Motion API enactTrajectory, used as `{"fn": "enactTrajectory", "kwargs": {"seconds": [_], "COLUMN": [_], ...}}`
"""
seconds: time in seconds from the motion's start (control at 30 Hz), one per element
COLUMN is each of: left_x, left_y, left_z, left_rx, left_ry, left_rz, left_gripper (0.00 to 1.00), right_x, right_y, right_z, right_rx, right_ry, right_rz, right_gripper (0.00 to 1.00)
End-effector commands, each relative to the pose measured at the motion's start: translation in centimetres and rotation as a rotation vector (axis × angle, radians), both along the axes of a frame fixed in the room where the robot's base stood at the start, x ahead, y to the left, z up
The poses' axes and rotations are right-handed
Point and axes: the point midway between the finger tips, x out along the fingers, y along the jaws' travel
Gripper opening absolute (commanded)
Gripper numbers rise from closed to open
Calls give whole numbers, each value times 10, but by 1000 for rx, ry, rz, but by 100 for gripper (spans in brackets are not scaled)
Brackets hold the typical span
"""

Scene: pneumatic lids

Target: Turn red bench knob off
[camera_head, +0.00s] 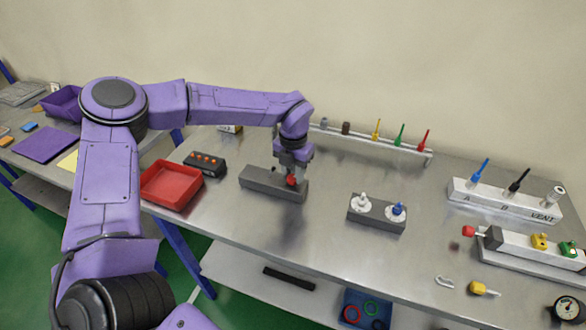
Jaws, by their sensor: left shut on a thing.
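A red knob (291,182) sits on the grey block (262,184) in the middle of the metal bench. My left gripper (290,176) comes down over the right part of this block and is shut on the red knob. The fingers partly hide the knob, so its turn angle is hard to read. A second red knob-like part (467,231) sits at the left end of the valve block on the right. My right gripper is not in view.
A red tray (172,186) and a black box with orange buttons (205,163) stand left of the block. A dark block with white and blue fittings (376,214) stands to its right. A rack with coloured tools (372,139) runs behind. Bench between is clear.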

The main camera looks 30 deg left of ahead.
Motion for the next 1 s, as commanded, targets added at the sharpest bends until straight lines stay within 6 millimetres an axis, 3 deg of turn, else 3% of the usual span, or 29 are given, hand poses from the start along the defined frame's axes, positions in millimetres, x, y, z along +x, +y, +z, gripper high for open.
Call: {"fn": "enactTrajectory", "kwargs": {"seconds": [0.4, 0.9, 0.93, 1.0], "left_x": [1, 1, 1, 1], "left_y": [0, 0, 0, 0], "left_z": [1, 1, 1, 1], "left_rx": [0, 0, 0, 0], "left_ry": [-3, -3, -3, -3], "left_rz": [-156, -173, -173, -172], "left_gripper": [2, 2, 39, 58], "right_x": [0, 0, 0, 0], "right_y": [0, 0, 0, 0], "right_z": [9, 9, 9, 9], "right_rx": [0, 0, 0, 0], "right_ry": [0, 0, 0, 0], "right_rz": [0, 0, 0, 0], "right_gripper": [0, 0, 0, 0]}}
